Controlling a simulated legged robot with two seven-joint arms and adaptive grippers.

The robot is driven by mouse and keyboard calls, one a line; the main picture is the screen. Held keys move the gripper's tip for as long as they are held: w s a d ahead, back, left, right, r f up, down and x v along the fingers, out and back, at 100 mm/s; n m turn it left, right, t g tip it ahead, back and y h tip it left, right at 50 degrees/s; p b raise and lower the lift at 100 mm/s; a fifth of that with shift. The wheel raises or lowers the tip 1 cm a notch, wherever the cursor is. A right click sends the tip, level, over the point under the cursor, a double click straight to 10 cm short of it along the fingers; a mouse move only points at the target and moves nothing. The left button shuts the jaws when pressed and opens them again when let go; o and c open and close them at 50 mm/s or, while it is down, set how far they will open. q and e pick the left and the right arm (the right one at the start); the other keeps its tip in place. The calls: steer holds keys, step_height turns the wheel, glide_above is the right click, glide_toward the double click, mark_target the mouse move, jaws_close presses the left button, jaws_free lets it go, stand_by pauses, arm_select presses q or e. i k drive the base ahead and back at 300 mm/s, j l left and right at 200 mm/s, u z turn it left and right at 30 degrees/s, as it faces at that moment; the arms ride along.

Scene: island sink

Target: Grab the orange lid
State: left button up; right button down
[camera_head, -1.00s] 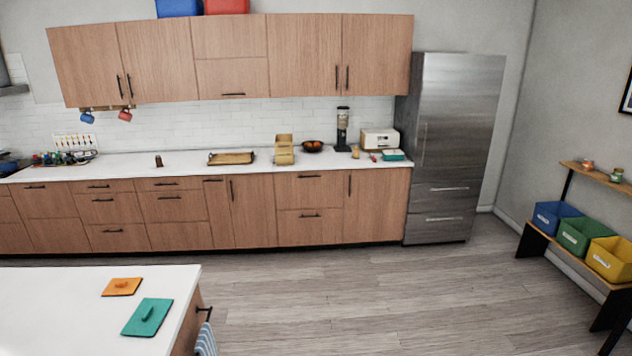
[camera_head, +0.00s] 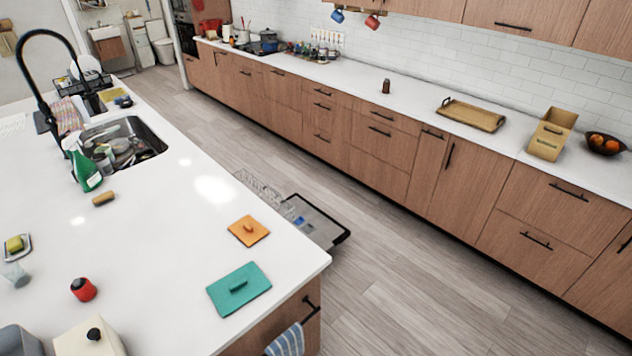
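The orange lid (camera_head: 248,231) is a flat square with a small knob handle on top. It lies on the white island countertop (camera_head: 165,270), near the island's right edge. A larger teal lid (camera_head: 239,288) with a raised handle lies just below it in the picture, close to the island's corner. The two lids are apart. Nothing covers the orange lid. Neither of my grippers is in view.
A sink (camera_head: 125,145) with a black faucet (camera_head: 40,75) is further along the island. A green spray bottle (camera_head: 85,170) and a red-topped item (camera_head: 83,289) stand on it. An open dishwasher (camera_head: 315,222) juts into the aisle beside the island.

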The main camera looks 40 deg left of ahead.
mark_target(246, 229)
steer(key=i+u, duration=0.4)
steer(key=i+l+u, duration=0.15)
steer(key=i+u, duration=0.2)
steer(key=i+l+u, duration=0.25)
steer(key=u, duration=0.15)
steer(key=i+l+u, duration=0.35)
steer(key=i+l, duration=0.05)
steer(key=i, duration=0.05)
